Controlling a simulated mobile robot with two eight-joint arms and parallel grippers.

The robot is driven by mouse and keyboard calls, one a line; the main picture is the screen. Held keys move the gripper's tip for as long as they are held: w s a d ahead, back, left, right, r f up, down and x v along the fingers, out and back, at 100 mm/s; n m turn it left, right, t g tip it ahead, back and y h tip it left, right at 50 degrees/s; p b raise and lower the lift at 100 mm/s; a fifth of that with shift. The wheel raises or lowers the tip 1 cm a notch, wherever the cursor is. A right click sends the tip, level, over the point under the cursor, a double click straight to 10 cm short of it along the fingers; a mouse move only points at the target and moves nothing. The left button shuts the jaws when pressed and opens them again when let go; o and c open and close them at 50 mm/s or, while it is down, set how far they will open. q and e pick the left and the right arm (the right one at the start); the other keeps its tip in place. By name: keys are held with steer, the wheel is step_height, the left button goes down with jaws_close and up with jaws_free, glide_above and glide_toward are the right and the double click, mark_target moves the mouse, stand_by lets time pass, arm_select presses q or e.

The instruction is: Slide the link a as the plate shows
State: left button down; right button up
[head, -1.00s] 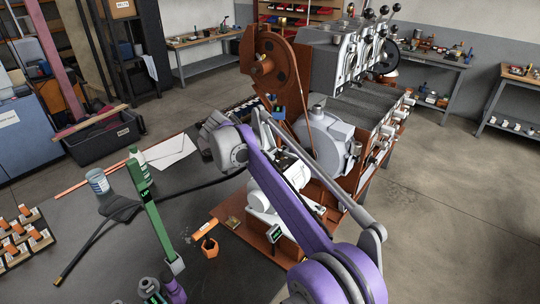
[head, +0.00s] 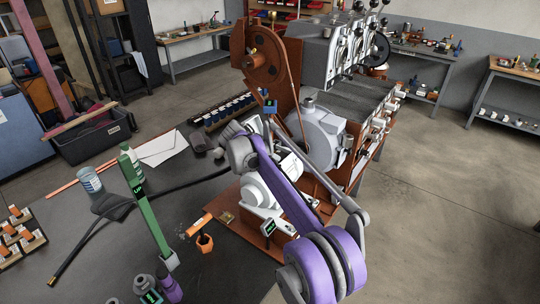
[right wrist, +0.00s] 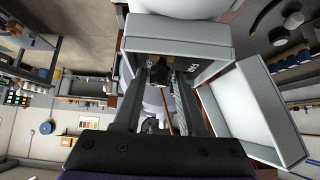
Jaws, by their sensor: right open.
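In the right wrist view an open light-grey box (right wrist: 178,33) sits on a white rounded body, its flap (right wrist: 255,110) swung out to the right. Its inside is dark, with small metal fittings (right wrist: 196,68) and a black part (right wrist: 160,72). Which piece is link a cannot be told. My right gripper (right wrist: 160,80) is open, its fingers on either side of the black part at the box mouth; contact cannot be told. No readable plate shows. My left gripper is out of view.
A rust-red roaster frame (head: 262,60) and grey blower (head: 322,135) stand close behind the arm.

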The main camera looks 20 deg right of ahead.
steer(key=shift+c, duration=0.3)
jaws_close()
stand_by(1.1)
